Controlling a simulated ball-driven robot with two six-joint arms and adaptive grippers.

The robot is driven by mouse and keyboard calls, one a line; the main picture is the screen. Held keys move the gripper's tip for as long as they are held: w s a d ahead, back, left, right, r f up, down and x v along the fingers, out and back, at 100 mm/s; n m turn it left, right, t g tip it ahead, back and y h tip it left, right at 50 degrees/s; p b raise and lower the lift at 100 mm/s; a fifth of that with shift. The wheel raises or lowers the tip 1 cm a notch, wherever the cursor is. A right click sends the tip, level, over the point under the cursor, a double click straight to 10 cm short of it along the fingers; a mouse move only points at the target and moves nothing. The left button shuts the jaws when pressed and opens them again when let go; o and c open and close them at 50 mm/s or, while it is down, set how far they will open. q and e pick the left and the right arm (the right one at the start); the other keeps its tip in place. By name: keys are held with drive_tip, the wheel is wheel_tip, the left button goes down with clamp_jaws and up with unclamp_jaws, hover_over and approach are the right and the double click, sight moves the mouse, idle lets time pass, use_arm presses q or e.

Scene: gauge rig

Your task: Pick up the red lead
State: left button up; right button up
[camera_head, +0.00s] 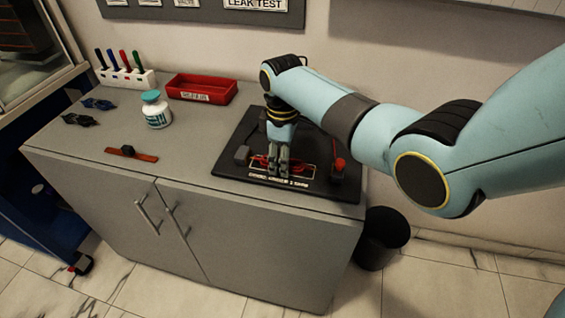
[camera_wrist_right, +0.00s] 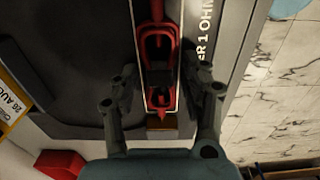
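The red lead (camera_head: 260,162) lies coiled in an outlined strip near the front edge of the black board (camera_head: 233,165) on the grey cabinet. In the right wrist view the red lead (camera_wrist_right: 158,42) runs lengthwise between my fingers. My right gripper (camera_head: 278,172) points down over the lead and partly hides it in the head view. In the wrist view the right gripper (camera_wrist_right: 163,95) is open, with one finger on each side of the lead. I cannot tell how high the fingertips are above the board. My left gripper is not in view.
A red-topped part (camera_head: 339,165) stands on the board's right and a dark block (camera_head: 241,153) on its left. A black bin (camera_head: 382,240) is on the floor.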

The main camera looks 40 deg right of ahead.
clamp_jaws()
drive_tip(key=shift+r, duration=0.1)
wheel_tip(320, 180, up, 4)
drive_tip(key=shift+f, duration=0.1)
drive_tip(key=s+d+r, duration=0.3)
drive_tip(key=d+r, duration=0.4)
drive_tip(key=d, duration=0.4)
drive_tip(key=shift+s, duration=0.4)
